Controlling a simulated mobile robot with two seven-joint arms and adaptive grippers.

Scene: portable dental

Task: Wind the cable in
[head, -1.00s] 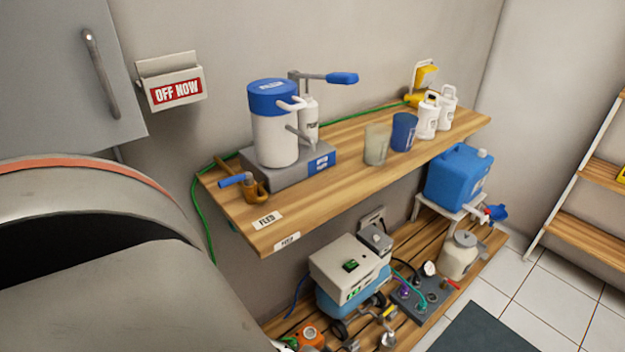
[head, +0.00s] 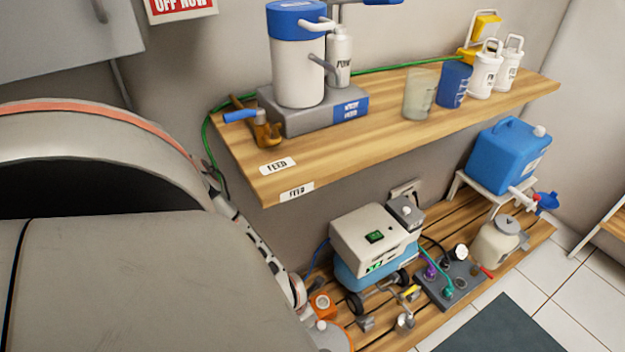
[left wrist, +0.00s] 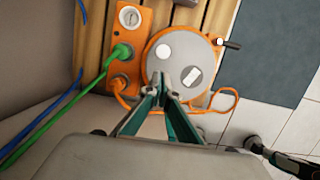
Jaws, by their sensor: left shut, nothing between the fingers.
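The cable reel (left wrist: 155,62) is a round grey disc with orange edges in the left wrist view, with a small dark crank knob (left wrist: 230,44) at its right. A loop of orange cable (left wrist: 232,108) lies outside it. An orange socket box (left wrist: 128,72) with a green plug (left wrist: 121,52) sits beside the reel. My left gripper (left wrist: 165,78) is shut and empty, its tips over the reel's lower middle; contact is unclear. In the head view the reel (head: 328,334) is partly hidden at the bottom edge. A dark, teal-edged part (left wrist: 258,148), apparently my right gripper, shows at lower right.
The lower slatted shelf (head: 440,215) holds a grey-and-blue machine (head: 365,235), a valve block, a jar and a blue canister (head: 505,155). The upper shelf (head: 370,145) overhangs its back. Green and blue cables run left of the socket box. Tiled floor lies in front.

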